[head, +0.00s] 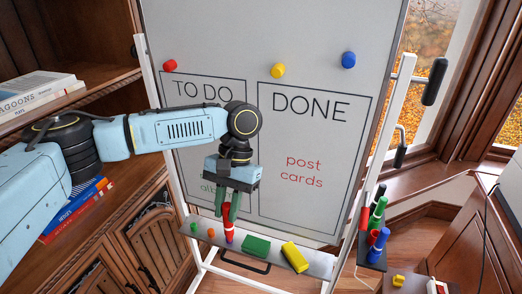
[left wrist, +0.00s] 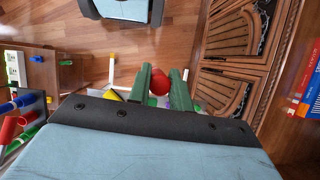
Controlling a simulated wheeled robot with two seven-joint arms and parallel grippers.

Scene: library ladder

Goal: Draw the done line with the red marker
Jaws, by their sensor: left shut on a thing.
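The whiteboard (head: 290,40) stands on a white easel, with a TO DO box at left and a DONE box at right. Red writing "post cards" (head: 303,171) is in the DONE box. Green writing in the TO DO box is partly hidden by my arm. My left gripper (head: 228,208) points down in front of the lower board, its green fingers shut on the red marker (head: 229,228). The marker is upright, just above or at the easel tray (head: 215,243); I cannot tell if it touches. In the left wrist view the marker's red end (left wrist: 160,83) shows between the fingers.
A green block (head: 256,246) and a yellow block (head: 295,257) lie on the tray. Several markers (head: 377,235) stand in a holder at right. Red, yellow and blue magnets (head: 348,60) are on the board. A bookshelf (head: 110,75) stands at left, a window at right.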

